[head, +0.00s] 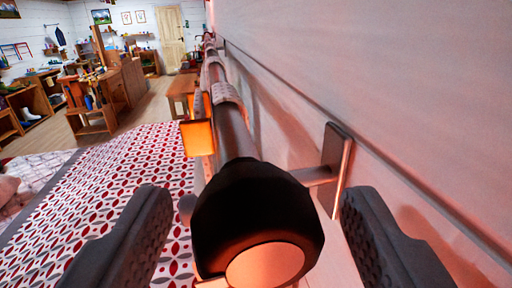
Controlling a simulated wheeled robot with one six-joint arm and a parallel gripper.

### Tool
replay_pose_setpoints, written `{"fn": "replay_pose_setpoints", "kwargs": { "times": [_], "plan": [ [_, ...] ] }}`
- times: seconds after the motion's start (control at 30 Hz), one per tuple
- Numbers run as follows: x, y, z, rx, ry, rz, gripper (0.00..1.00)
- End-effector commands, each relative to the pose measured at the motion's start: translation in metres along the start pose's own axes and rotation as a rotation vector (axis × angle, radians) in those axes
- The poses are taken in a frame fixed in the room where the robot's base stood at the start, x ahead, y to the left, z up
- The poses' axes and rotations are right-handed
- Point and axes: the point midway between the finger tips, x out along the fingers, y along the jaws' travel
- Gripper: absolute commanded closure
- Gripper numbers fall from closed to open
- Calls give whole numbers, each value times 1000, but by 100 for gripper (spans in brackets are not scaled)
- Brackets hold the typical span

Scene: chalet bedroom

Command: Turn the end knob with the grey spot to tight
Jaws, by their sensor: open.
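A black end knob (258,205) sits on the near end of a grey rail (232,130) that runs away from me along the wall. Its near face shows a round, flat spot (265,266) that looks salmon-orange in the warm light; I cannot make out grey on it. My gripper (256,200) is open, with one dark ribbed finger to the left of the knob and one to the right. Gaps show between both fingers and the knob. The knob's turn position cannot be read. A small grey rounded piece (186,207) shows partly behind the knob's left side.
A wall bracket (335,160) holds the rail close to the pale plank wall (400,90) on the right. A glowing orange lamp shade (197,137) hangs left of the rail. A red-and-white patterned bed (130,160) lies below left. Wooden furniture (125,85) stands farther back.

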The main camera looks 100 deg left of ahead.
Motion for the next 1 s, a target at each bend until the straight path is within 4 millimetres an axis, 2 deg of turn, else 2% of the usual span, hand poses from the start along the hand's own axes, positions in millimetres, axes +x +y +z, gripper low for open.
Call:
{"fn": "replay_pose_setpoints", "kwargs": {
  "times": [0.2, 0.5, 0.53, 0.73, 0.77, 1.0],
  "plan": [
    [16, 0, 0, -1, 0, 0, 39],
    [18, 0, 0, -1, 0, 0, 39],
    [18, 0, 0, -1, 0, 0, 41],
    [18, 0, 0, -1, 0, 0, 80],
    [18, 0, 0, -1, 0, 0, 83],
    [18, 0, 0, 56, -12, 0, 83]
  ]
}}
